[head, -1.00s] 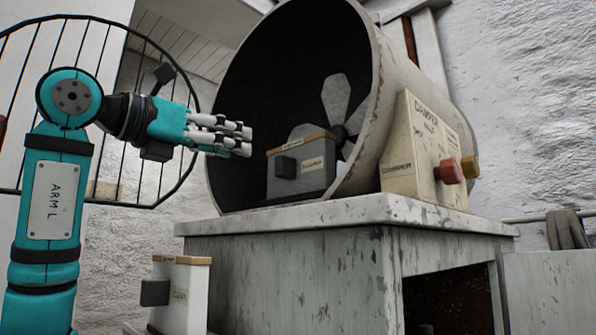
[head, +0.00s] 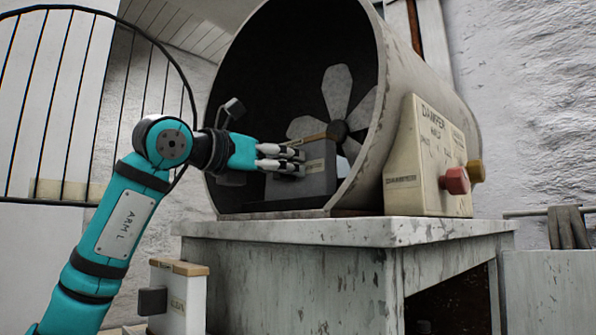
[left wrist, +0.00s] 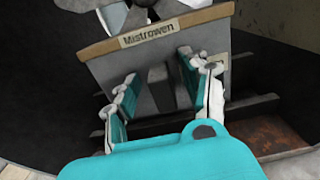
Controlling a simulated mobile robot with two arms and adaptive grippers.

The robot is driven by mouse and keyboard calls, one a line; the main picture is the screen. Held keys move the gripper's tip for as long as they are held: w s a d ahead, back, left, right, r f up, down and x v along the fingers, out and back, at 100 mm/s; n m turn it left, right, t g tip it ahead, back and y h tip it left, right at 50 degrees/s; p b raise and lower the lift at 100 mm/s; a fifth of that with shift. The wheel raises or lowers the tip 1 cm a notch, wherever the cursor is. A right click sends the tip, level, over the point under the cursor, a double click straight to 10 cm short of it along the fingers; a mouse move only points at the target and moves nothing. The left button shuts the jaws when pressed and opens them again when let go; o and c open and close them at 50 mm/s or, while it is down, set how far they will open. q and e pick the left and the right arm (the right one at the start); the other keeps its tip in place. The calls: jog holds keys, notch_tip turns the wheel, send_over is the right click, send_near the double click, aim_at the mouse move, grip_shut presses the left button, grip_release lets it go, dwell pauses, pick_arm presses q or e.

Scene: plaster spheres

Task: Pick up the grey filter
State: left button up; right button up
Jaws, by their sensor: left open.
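The grey filter (head: 318,178) is a grey box with a tan top strip. It stands upright inside the mouth of the large round duct (head: 361,178). In the left wrist view the filter (left wrist: 203,42) fills the middle, with a "Mistrowen" label on its strip. My left gripper (head: 301,160) is open at the filter's handle side, its fingers covering part of the box. In the left wrist view the dark handle block (left wrist: 159,88) lies between the spread fingers; I cannot tell whether they touch it. My right gripper is out of view.
A white filter (head: 185,303) with a dark handle stands below left, near the worn cabinet (head: 290,285) that bears the duct. A fan (head: 337,92) sits deeper in the duct. A cream damper box (head: 425,150) with red and yellow knobs is at the right. Gloves (head: 568,227) hang farther right.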

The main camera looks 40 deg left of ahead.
pick_arm(q)
jog(key=shift+s, duration=0.2)
jog(key=c, duration=0.3)
grip_shut()
jog(key=shift+r, duration=0.1)
